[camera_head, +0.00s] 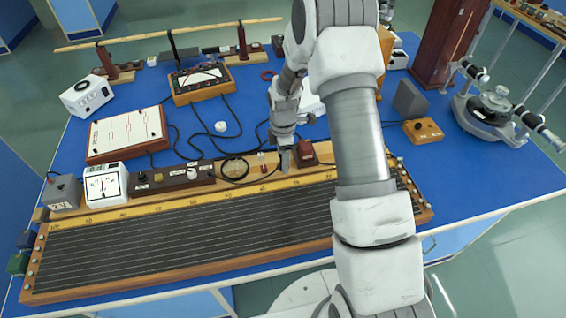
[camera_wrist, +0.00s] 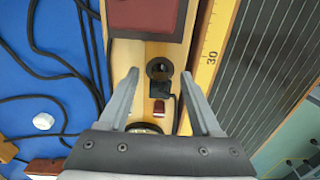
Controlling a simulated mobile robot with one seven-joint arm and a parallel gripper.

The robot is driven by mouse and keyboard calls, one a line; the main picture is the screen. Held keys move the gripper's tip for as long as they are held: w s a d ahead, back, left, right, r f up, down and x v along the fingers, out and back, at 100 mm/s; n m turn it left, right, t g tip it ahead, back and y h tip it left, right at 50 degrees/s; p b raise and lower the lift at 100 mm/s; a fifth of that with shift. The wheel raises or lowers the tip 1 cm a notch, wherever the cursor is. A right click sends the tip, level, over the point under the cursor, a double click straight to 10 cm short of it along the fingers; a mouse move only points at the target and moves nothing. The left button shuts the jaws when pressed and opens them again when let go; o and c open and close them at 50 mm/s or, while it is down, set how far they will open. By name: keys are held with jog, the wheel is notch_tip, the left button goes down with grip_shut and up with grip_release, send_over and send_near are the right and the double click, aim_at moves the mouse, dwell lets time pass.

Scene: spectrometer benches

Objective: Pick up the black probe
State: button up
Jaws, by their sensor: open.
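In the wrist view a small black upright piece with a round, ring-like top (camera_wrist: 159,68), which looks like the black probe, stands on the wooden strip. A darker black part adjoins it below. My gripper (camera_wrist: 160,76) is open, with one finger on each side of the probe and visible gaps between. I cannot tell how far the fingertips are above the wood. In the head view my gripper (camera_head: 284,164) points down over the wooden strip behind the slide-wire board (camera_head: 200,235). The probe is not clear there, near or behind the gripper.
A dark red block (camera_wrist: 148,14) sits close beyond the probe. A small red-and-white piece (camera_wrist: 159,107) lies nearer my palm, beside a round dial (camera_head: 235,168). Black cables (camera_wrist: 60,62) run along the left. White-faced meters (camera_head: 105,184) stand further left.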

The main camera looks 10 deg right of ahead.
jog(key=shift+f, duration=0.3)
grip_shut()
jog(key=shift+r, duration=0.2)
